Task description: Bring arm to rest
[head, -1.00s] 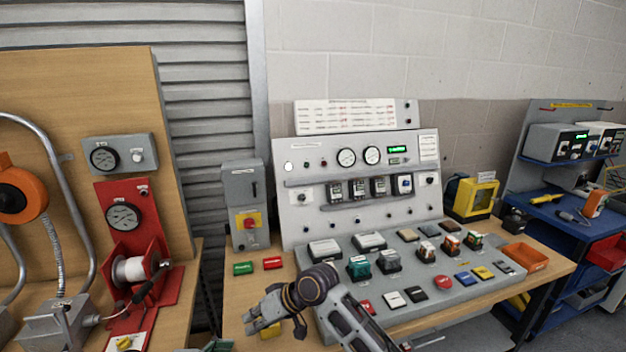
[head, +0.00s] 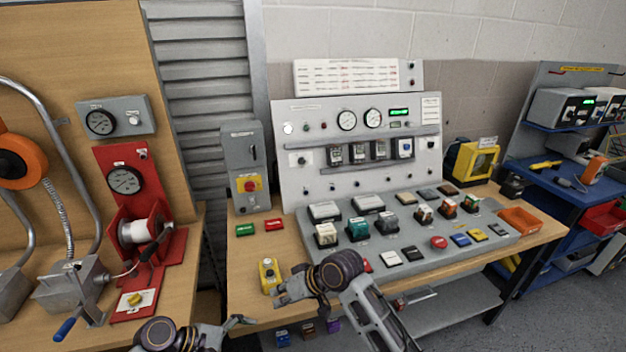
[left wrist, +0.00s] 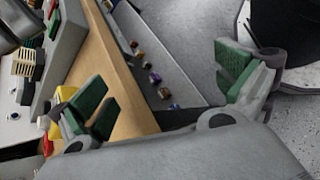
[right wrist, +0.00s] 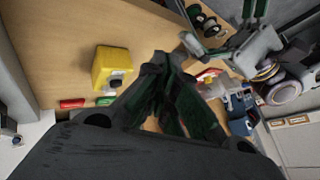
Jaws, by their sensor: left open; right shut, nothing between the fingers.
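My right gripper (head: 281,289) is shut and empty above the front edge of the middle bench, just right of a yellow button box (head: 269,275). In the right wrist view its dark green fingers (right wrist: 177,80) come together, with the yellow box (right wrist: 113,68) to their left. My left gripper (head: 236,330) is at the bottom of the head view, in front of the gap between the benches, and partly cut off. In the left wrist view its green-padded fingers (left wrist: 165,95) are wide apart with nothing between them. It also shows at the top right of the right wrist view (right wrist: 235,40).
The grey sloped console (head: 440,262) with several relays and blocks lies right of my right gripper. Green (head: 245,230) and red (head: 274,224) blocks lie behind it. A red winch (head: 140,232) stands on the left bench. An orange tray (head: 519,219) is far right.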

